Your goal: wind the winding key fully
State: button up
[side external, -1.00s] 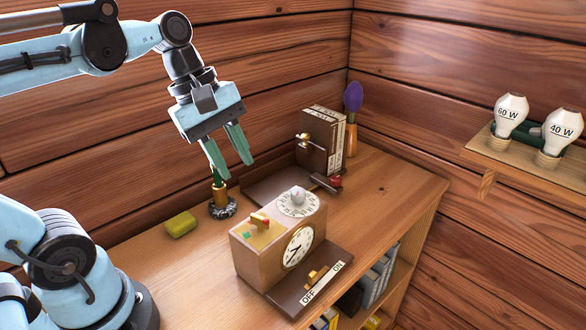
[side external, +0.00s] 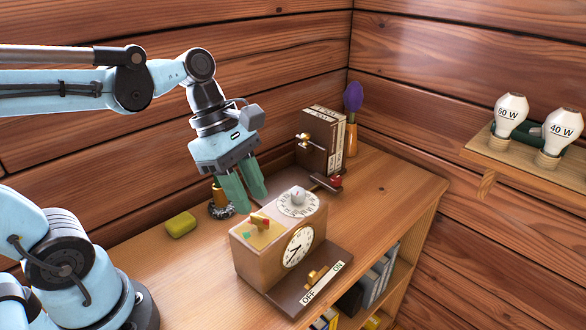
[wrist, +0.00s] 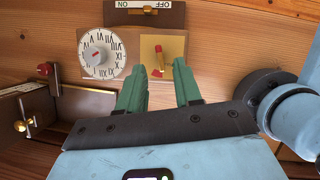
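A wooden clock box (side external: 256,262) stands on the shelf top, with a clock face on its front and a numbered dial (side external: 298,203) on its top. A small brass and red piece, which looks like the winding key (side external: 261,221), sits on a yellow plate on the box top; it also shows in the wrist view (wrist: 159,60). My gripper (side external: 253,203) is above and behind the box, pointing down, with its green fingers apart and nothing between them. In the wrist view the fingertips (wrist: 157,66) lie on either side of the key's line, short of it. Contact is not visible.
A brown base with an ON/OFF brass switch (side external: 317,277) lies in front of the box. A brown stand with a red knob (side external: 335,181), a brass holder (side external: 218,193) and a yellow-green block (side external: 181,224) are behind. Bulbs (side external: 511,114) stand on the right shelf. The right of the shelf top is clear.

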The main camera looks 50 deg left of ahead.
aim_at(259, 216)
jog(key=shift+x, duration=1.85)
jog(key=shift+c, duration=0.3)
grip_shut()
